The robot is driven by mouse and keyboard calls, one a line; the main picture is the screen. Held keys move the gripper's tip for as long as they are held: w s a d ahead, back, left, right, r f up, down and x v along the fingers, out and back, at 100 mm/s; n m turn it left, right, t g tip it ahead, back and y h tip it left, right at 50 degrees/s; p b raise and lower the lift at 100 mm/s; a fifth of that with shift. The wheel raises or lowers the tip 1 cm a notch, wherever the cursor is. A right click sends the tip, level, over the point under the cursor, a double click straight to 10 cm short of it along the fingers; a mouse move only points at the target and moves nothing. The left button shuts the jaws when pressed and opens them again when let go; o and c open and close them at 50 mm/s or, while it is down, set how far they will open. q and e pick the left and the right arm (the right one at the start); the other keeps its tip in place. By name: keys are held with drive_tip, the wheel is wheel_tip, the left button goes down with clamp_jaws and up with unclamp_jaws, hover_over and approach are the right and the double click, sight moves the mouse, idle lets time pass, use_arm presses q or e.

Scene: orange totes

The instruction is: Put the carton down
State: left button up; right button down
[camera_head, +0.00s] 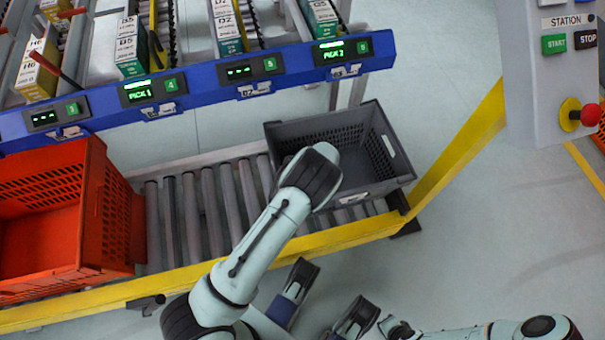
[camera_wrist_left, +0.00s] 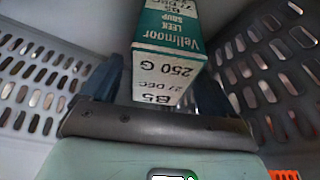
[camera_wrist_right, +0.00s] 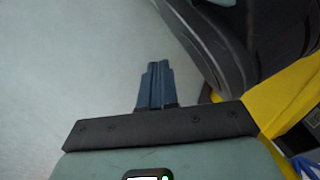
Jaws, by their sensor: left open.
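The carton (camera_wrist_left: 168,45), green and white with "Vellmoor Leek Soup 250 G" on it, shows in the left wrist view inside the grey tote (camera_wrist_left: 40,85). My left gripper (camera_wrist_left: 158,88) is open, with one finger on each side of the carton's near end. I cannot tell whether the carton rests on the tote's floor. In the head view my left wrist reaches down into the grey tote (camera_head: 392,158) and hides the gripper and the carton. My right gripper (camera_wrist_right: 157,70) is shut and empty, its fingers together above pale floor.
The grey tote stands at the right end of a roller conveyor (camera_head: 205,205). An orange tote (camera_head: 110,225) stands at its left. A yellow rail (camera_head: 450,160) runs along the front and right. Behind is a blue rack beam (camera_head: 205,90) with cartons above. A station panel (camera_head: 560,70) hangs upper right.

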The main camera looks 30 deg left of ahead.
use_arm(q)
drive_tip(key=p+v, duration=0.2)
drive_tip(key=v, duration=0.6)
drive_tip(key=shift+r, duration=0.1)
drive_tip(key=shift+p+v, duration=0.5)
drive_tip(key=shift+v, duration=0.65)
drive_tip(key=shift+d+r, duration=0.25)
drive_tip(key=shift+r, duration=0.05)
use_arm(e)
drive_tip(key=w+a+r+t, duration=0.1)
drive_tip(key=w+r, duration=0.3)
drive_tip(key=r, duration=0.1)
drive_tip(key=shift+a+r+t, duration=0.25)
drive_tip(key=shift+r+t, duration=0.05)
drive_tip(key=shift+t, duration=0.1)
use_arm(q)
drive_tip(key=shift+r, duration=0.1)
use_arm(e)
drive_tip(key=shift+s+r, duration=0.1)
